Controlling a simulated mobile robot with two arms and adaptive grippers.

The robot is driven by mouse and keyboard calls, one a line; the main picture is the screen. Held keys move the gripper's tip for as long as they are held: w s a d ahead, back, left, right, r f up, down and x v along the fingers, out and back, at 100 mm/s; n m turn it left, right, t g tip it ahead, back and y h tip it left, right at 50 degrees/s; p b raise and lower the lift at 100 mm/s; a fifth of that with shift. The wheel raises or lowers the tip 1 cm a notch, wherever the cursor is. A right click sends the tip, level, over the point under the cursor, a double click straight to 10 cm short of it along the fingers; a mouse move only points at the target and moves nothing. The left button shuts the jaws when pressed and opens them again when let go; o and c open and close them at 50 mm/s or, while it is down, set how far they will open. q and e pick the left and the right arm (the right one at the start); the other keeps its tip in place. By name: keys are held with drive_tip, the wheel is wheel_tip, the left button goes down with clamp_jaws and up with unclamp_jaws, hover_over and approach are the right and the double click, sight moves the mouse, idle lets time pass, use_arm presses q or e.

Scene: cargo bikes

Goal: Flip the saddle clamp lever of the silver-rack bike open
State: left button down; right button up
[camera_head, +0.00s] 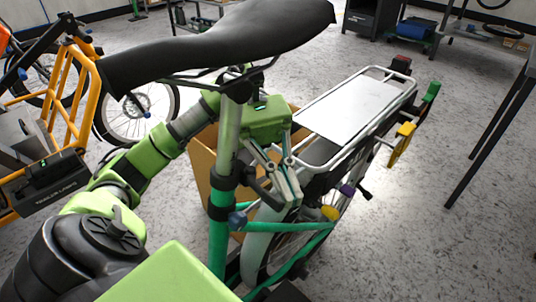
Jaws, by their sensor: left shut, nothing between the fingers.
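The silver-rack bike stands in the middle, with a green frame (219,245), a black saddle (225,48) and a silver rear rack (357,103). A black saddle clamp (222,188) sits around the seat tube, below the pale seat post (229,135). A dark curved lever (262,192) appears to extend right from the clamp; its far end is partly hidden by my fingers. My left gripper (292,194) is shut and empty, pointing down just right of the clamp and lever. I cannot tell whether it touches the lever. My right gripper is not in view.
An orange bike frame (85,90) stands at the left. A brown box (203,165) is behind the silver-rack bike. A dark table (490,140) is at the right edge. The saddle overhangs my left forearm and gripper. Grey floor is open right of the rack.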

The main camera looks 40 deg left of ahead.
use_arm(q)
drive_tip(key=v, duration=0.7)
drive_tip(key=shift+a, duration=0.35)
drive_tip(key=shift+w+r, duration=0.1)
drive_tip(key=shift+r, duration=0.05)
idle(0.3)
